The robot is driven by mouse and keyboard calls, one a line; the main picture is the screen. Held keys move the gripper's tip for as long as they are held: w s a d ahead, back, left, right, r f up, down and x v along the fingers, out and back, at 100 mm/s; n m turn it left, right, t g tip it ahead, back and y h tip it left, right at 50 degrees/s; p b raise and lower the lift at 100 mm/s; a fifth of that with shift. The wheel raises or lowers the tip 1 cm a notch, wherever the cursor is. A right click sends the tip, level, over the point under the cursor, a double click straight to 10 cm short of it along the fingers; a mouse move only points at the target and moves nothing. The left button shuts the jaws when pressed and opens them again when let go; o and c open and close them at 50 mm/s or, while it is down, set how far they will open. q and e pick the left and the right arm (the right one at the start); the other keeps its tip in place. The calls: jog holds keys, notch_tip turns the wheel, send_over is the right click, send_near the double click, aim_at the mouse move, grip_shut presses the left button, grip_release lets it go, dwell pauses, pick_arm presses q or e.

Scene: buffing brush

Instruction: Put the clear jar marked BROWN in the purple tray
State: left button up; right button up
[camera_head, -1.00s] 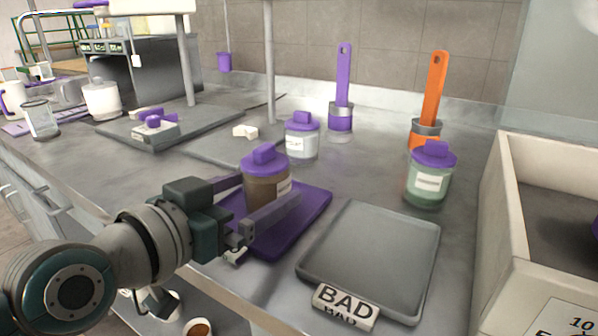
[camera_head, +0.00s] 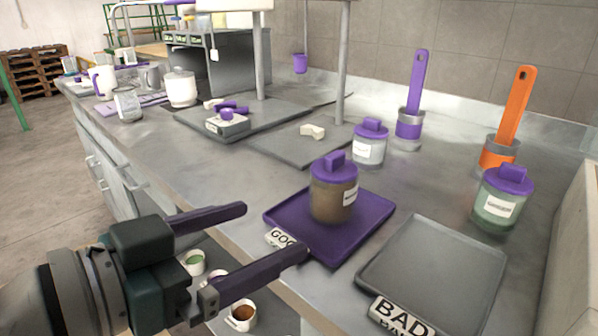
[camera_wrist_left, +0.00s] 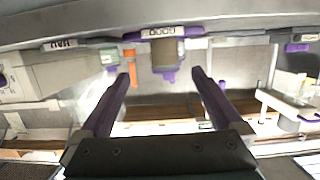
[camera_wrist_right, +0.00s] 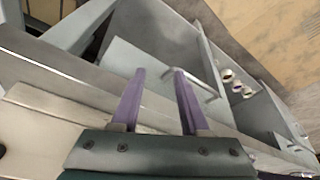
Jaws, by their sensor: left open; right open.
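The clear jar with brown contents and a purple lid (camera_head: 334,190) stands upright on the purple tray (camera_head: 372,212); its label is too small to read. The tray has a tag reading GOO, partly cut off by my finger. My left gripper (camera_head: 276,232) is open and empty, in front of the tray and apart from the jar. In the left wrist view the jar (camera_wrist_left: 167,54) shows upside down beyond the open fingers. My right gripper (camera_wrist_right: 160,75) is open and empty in the right wrist view, facing cabinet fronts; it is not in the head view.
A grey tray (camera_head: 440,270) tagged BAD lies right of the purple tray. A green jar (camera_head: 502,198) and a clear jar (camera_head: 369,145) stand behind. A purple brush (camera_head: 413,100) and orange brush (camera_head: 508,120) stand at the back. Cups (camera_head: 241,315) sit below the counter edge.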

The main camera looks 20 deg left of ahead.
pick_arm(q)
jog(key=s+a+f+n+g+y, duration=0.1)
jog(key=s+f+g+y, duration=0.1)
jog(key=s+g, duration=0.3)
jog(key=s+a+f+n+g+y, duration=0.1)
jog(key=s+f+g+y, duration=0.2)
jog(key=s, duration=0.8)
jog(key=f+g, duration=0.1)
jog(key=g, duration=0.1)
jog(key=shift+f+g, duration=0.3)
jog(key=shift+f, duration=0.05)
jog(key=shift+a, duration=0.1)
notch_tip(320, 180, up, 52)
jog(key=p, duration=5.2)
